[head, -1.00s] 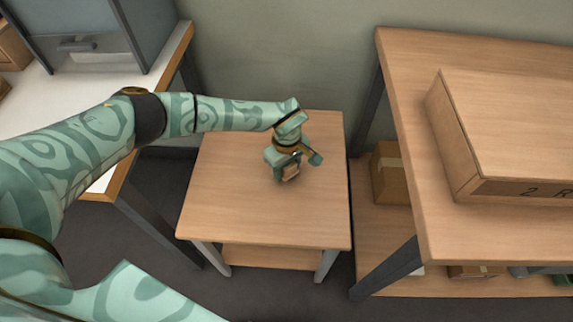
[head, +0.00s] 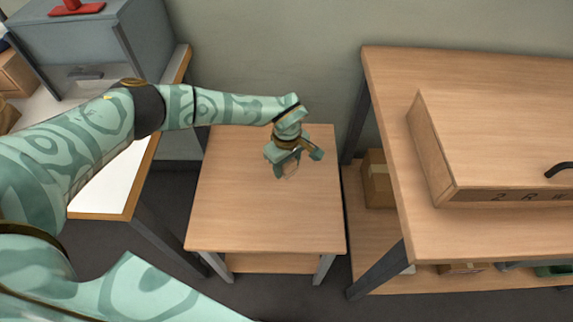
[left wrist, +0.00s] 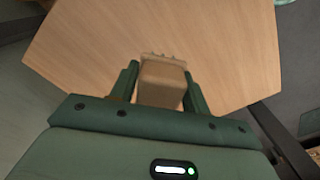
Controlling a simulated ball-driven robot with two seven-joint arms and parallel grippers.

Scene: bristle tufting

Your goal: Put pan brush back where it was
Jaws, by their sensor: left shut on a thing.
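My left gripper (head: 296,163) is over the back part of a small wooden table (head: 262,210), pointing down. It is shut on the pan brush, a pale wooden block that is mostly hidden in the head view. In the left wrist view, the brush (left wrist: 162,84) sits between the two dark green fingers, with small tuft-like bumps along its far edge. The bare tabletop (left wrist: 215,45) lies beyond it. I cannot tell whether the brush touches the table. My right gripper is not in view.
A larger bench (head: 385,120) stands at the right with a wooden box (head: 500,135) on it and a cardboard box (head: 377,180) on its lower shelf. At the left is a white-topped bench (head: 105,185) with a grey cabinet (head: 95,45). The small table's front is clear.

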